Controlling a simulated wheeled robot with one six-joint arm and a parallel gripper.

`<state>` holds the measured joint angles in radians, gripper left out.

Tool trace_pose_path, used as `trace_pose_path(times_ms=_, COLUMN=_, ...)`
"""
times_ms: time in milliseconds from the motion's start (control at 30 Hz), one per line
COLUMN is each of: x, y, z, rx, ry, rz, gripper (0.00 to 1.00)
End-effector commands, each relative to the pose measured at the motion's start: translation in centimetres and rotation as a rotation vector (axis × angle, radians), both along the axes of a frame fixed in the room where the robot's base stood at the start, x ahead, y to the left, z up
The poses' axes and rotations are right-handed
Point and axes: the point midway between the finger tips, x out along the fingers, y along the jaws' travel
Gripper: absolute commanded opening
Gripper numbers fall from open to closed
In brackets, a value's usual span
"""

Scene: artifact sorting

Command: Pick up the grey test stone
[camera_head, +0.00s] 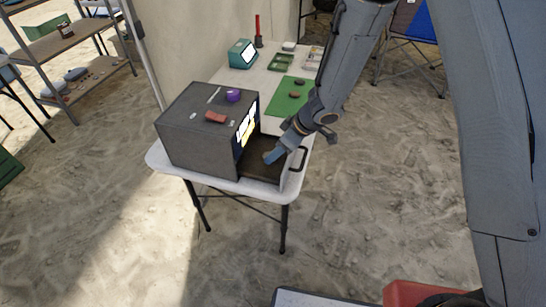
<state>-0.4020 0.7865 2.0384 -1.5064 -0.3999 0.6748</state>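My gripper (274,155) reaches down into the open drawer (258,170) of a dark grey box machine (190,137) on the white table. The fingertips are small and partly merge with the dark drawer, so I cannot tell whether they are open or shut. I cannot make out the grey test stone for certain; a small tan-grey patch shows at the fingertips inside the drawer, and my gripper may hide part of it.
The drawer's black handle (299,158) stands close right of my gripper. A reddish block (215,117) and a purple item (233,96) lie on the machine.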

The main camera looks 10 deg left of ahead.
Motion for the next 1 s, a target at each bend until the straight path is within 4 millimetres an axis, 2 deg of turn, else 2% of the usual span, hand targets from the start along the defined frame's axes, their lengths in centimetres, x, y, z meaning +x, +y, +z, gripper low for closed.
trace_pose_path(times_ms=133, x=0.2, y=0.8, z=-1.5, rx=-0.001, ry=0.001, rz=-0.001, gripper=0.51)
trace_pose_path(times_ms=433, x=0.3, y=1.0, z=-1.8, rx=0.000, ry=0.000, rz=-0.001, gripper=0.51)
trace_pose_path(times_ms=467, x=0.3, y=1.0, z=-1.8, rx=0.000, ry=0.000, rz=-0.001, gripper=0.49)
trace_pose_path(times_ms=700, x=0.3, y=0.9, z=-1.8, rx=0.000, ry=0.000, rz=-0.002, gripper=0.09)
trace_pose_path(times_ms=1000, x=0.4, y=1.0, z=-1.5, rx=0.001, ry=-0.001, rz=-0.002, gripper=0.07)
